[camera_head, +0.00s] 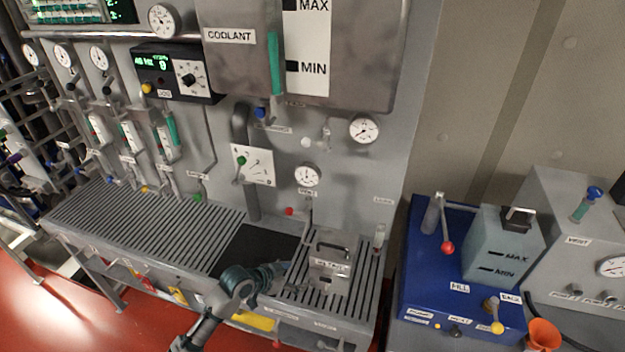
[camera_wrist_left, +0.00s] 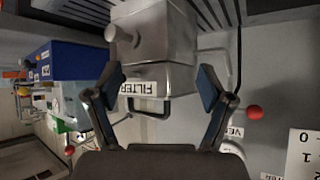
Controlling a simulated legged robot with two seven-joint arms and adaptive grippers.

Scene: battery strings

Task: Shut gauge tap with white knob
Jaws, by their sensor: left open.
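A small tap with a white ball knob (camera_head: 306,142) sits on the grey wall panel, between the upper right gauge (camera_head: 364,130) and the lower gauge (camera_head: 307,175). Its lever seems to point left from the fitting (camera_head: 326,138), but it is too small to tell clearly. My left gripper (camera_head: 283,274) is low over the bench, well below the knob, beside a metal box with a handle (camera_head: 329,272). In the left wrist view my open fingers (camera_wrist_left: 161,76) stand on either side of that box, labelled FILTER (camera_wrist_left: 140,88). Nothing is seen held. My right gripper is out of view.
A red-knobbed tap (camera_head: 289,211) is on the panel below the lower gauge, and its knob (camera_wrist_left: 254,112) shows in the wrist view. The coolant tank (camera_head: 238,60) overhangs above. A blue unit (camera_head: 425,270) stands at right. The slatted bench (camera_head: 150,225) is clear at left.

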